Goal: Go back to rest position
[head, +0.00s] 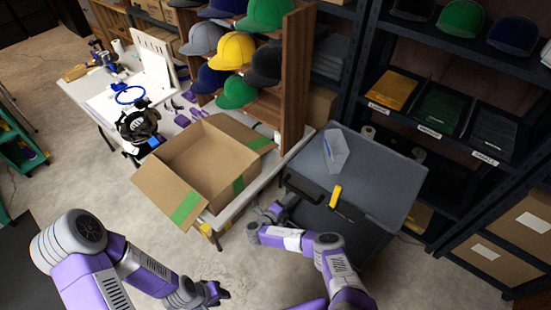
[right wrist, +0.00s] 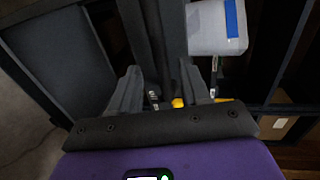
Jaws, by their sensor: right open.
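My left gripper (head: 216,292) is low in the head view, above the bare floor, with its dark fingers pointing right. It is too small there to tell whether it is open. My right gripper (head: 275,211) is at the left front side of the grey cart. In the right wrist view my right gripper (right wrist: 160,72) has its two grey fingers apart, with nothing held between them. Whether it touches the cart cannot be told.
The grey cart (head: 385,178) bears a translucent container (head: 335,150) and a yellow-handled tool (head: 336,195). An open cardboard box (head: 160,180) stands on the white table's near end. Caps (head: 236,50) fill a rack behind. Shelves (head: 440,140) stand right. Floor (head: 90,185) is clear left.

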